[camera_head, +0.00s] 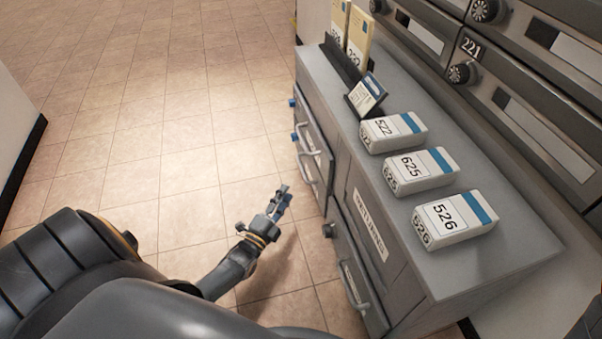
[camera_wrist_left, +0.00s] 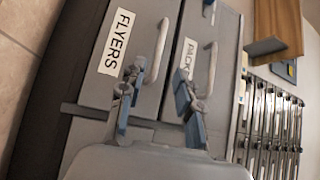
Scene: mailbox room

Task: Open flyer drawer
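The flyer drawer, labelled FLYERS (camera_wrist_left: 104,68), is in the left wrist view, a grey front with a pale curved handle (camera_wrist_left: 161,48). It looks shut. My left gripper (camera_wrist_left: 158,74) is open and empty, its two blue-tipped fingers on either side of the lower end of this handle in the picture. I cannot tell the remaining distance to it. In the head view my left gripper (camera_head: 281,194) is low beside the cabinet (camera_head: 345,155), apart from the curved handles on its side. The drawer labels there are not readable. My right gripper is not in view.
Beside FLYERS is a drawer with a partly hidden PACK label (camera_wrist_left: 188,58). The RETURNS front (camera_head: 370,224) is nearer. Numbered boxes, such as 526 (camera_head: 453,217), stand on the cabinet top. Mailboxes (camera_head: 530,100) line the wall. Tiled floor (camera_head: 150,150) left of the cabinet is clear.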

